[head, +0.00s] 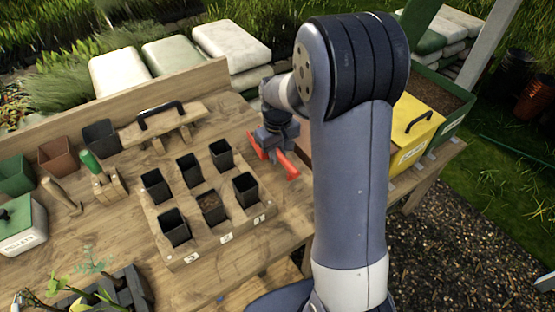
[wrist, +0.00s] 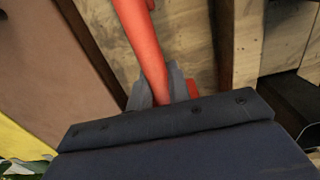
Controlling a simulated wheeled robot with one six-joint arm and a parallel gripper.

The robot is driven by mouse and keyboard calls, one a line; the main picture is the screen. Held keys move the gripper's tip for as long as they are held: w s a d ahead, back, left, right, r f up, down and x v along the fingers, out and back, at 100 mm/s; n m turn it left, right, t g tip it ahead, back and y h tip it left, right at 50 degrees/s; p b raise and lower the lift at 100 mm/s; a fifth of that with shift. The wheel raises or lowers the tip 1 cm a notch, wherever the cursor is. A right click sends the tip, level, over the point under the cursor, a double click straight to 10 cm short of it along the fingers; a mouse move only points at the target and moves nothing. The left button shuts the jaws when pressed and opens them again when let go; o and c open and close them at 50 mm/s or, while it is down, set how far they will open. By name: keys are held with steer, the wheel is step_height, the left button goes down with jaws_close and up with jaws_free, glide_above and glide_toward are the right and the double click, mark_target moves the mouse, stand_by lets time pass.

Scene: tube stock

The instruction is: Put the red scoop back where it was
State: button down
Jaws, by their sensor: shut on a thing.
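My gripper (head: 274,143) is at the right part of the wooden bench, just right of the pot tray, and is shut on the red scoop (head: 288,166). Red parts of the scoop show on both sides of the jaws. In the wrist view the red scoop (wrist: 144,38) runs up from between the grey fingers (wrist: 163,88) of my gripper. The scoop's far end is cut off there, and my gripper's body hides part of it. I cannot tell whether the scoop touches the bench.
A wooden tray (head: 187,258) with several black pots stands left of my gripper. A yellow bin (head: 417,125) with a black handle and a green soil box (head: 462,112) are at right. A dibber board (head: 135,134), a green-handled tool (head: 91,162) and pots are farther left. My arm hides some bench.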

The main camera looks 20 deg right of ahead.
mark_target(278, 169)
steer(key=shift+f, duration=1.5)
steer(key=shift+f, duration=0.2)
steer(key=c, duration=1.3)
jaws_free()
steer(key=shift+r, duration=0.15)
step_height(278, 169, up, 12)
steer(key=shift+r, duration=0.1)
